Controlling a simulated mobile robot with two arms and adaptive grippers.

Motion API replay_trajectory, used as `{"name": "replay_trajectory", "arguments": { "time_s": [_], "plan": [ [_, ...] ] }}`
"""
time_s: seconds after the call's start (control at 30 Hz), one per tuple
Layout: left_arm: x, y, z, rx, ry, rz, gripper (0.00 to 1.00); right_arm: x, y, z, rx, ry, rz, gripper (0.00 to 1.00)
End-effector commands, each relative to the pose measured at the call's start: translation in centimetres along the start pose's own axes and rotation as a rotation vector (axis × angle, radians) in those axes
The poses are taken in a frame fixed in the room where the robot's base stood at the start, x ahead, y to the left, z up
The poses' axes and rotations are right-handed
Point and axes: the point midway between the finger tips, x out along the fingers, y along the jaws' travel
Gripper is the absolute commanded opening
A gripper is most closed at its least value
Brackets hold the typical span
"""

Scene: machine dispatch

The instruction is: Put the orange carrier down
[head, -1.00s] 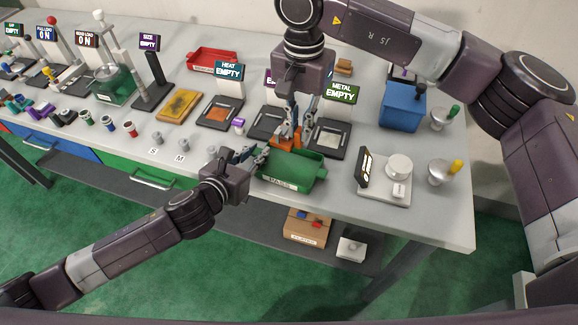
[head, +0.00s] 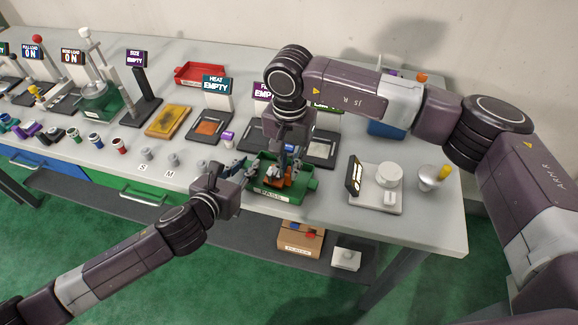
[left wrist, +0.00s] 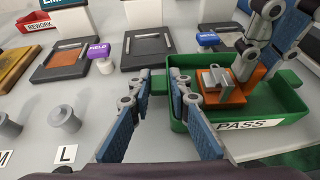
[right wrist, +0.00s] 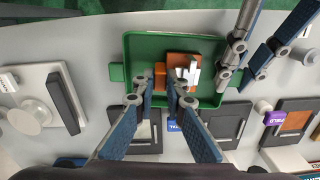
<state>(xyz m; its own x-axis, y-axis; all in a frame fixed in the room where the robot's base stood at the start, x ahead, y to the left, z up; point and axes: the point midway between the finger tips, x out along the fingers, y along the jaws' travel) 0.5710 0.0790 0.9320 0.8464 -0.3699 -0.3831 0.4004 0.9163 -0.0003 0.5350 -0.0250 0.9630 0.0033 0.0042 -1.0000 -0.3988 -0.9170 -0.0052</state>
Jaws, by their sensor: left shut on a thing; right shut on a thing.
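The orange carrier (head: 274,182), with a pale grey part on it, is inside the green PASS tray (head: 310,184). My right gripper (head: 283,168) comes from above and is shut on the carrier's orange tab; the right wrist view shows the carrier (right wrist: 176,60) between the fingertips (right wrist: 160,88). The carrier looks low in the tray (left wrist: 282,112), but I cannot tell whether it touches the floor. My left gripper (head: 243,170) is shut on the tray's left handle (left wrist: 158,84), between its fingertips in the left wrist view.
A white scale (head: 377,193) stands right of the tray. Dark station plates, including the HEAT station (head: 209,128), lie behind and left. A blue bin (head: 385,129) is partly hidden behind my right arm. The table's front edge runs close in front of the tray.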

Motion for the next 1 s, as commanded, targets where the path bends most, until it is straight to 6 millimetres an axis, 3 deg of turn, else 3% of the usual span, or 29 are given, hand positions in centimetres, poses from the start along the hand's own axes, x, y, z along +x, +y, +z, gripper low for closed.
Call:
{"name": "replay_trajectory", "arguments": {
  "time_s": [0.13,0.17,0.3,0.67,0.77,1.0],
  "plan": [
    [0.0,0.0,0.0,0.0,0.0,0.0,0.0,0.2,0.0,0.0,0.0,-0.001,0.0,0.0],
    [0.0,0.0,0.0,0.0,0.0,0.0,0.0,0.3,0.0,0.0,0.0,-0.001,0.0,0.12],
    [0.0,0.0,0.0,0.0,0.0,0.0,0.0,0.3,0.0,0.0,0.0,-0.001,0.0,0.28],
    [0.0,0.0,0.0,0.0,0.0,0.0,0.0,-0.2,0.0,0.0,0.0,0.0,-0.001,0.28],
    [0.0,0.0,0.0,0.0,0.0,0.0,0.0,-1.4,-0.1,-0.1,0.0,0.001,-0.002,0.28],
    [0.0,0.0,0.0,0.0,0.0,0.0,0.0,-6.6,-0.1,-0.1,-0.001,0.003,-0.003,0.28]
  ]
}}
